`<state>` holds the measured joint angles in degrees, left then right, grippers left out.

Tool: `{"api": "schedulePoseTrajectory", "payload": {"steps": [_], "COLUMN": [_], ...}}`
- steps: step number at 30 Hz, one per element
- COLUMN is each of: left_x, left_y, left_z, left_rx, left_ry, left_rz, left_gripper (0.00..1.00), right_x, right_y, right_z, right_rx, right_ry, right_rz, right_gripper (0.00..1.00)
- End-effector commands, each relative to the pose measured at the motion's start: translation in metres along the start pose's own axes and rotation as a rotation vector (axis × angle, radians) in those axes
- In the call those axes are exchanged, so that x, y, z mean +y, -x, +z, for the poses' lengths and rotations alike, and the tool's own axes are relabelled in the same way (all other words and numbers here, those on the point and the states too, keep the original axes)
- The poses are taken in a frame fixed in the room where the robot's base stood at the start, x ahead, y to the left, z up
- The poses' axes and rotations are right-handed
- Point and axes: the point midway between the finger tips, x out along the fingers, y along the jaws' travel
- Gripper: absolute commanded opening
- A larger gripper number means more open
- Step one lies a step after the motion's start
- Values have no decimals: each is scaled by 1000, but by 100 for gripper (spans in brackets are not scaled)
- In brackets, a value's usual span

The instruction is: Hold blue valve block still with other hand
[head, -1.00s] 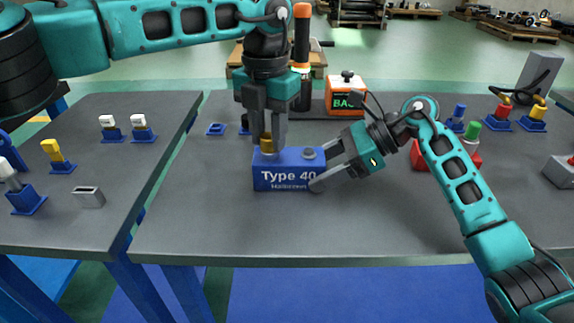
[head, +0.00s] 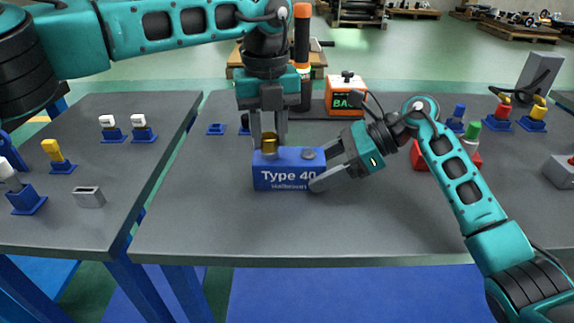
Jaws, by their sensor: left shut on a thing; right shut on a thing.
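The blue valve block (head: 275,178), marked "Type 40", sits upright on the middle table near its centre. A brass fitting (head: 269,144) stands on the left part of its top, and a grey round cap (head: 308,154) is on the right part. My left gripper (head: 269,140) points straight down from above, its fingers on either side of the brass fitting, shut on it. My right gripper (head: 322,167) reaches in from the right and is shut on the right end of the blue valve block. Its near finger lies across the front lower right corner and covers part of the lettering.
An orange box (head: 346,98) and a dark cylinder with an orange top (head: 302,60) stand behind. Several coloured connectors, such as a green one (head: 473,129), stand at the right. The table front (head: 330,230) is clear. A gap separates the left table (head: 70,225).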

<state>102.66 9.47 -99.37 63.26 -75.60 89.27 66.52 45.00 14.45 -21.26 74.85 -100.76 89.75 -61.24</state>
Motion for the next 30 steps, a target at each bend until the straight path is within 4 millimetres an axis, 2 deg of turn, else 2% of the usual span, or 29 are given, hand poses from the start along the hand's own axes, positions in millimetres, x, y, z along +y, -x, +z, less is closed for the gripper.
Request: {"api": "schedulePoseTrajectory", "payload": {"steps": [3, 13, 22, 30], "left_x": [0, 0, 0, 0], "left_y": [3, 3, 3, 3], "left_z": [1, 1, 1, 1], "left_rx": [-3, -3, -3, -3], "left_ry": [60, 88, 434, 516], "left_rz": [-4, -3, -4, -4], "left_gripper": [0, 0, 0, 0], "right_x": [1, 1, 1, 1], "right_y": [-1, -1, -1, -1], "right_z": [-2, -3, -3, -3], "right_rx": [6, 6, 6, 6], "right_ry": [-3, -4, -4, -4], "right_rz": [3, 3, 4, 4], "right_gripper": [27, 27, 27, 27]}}
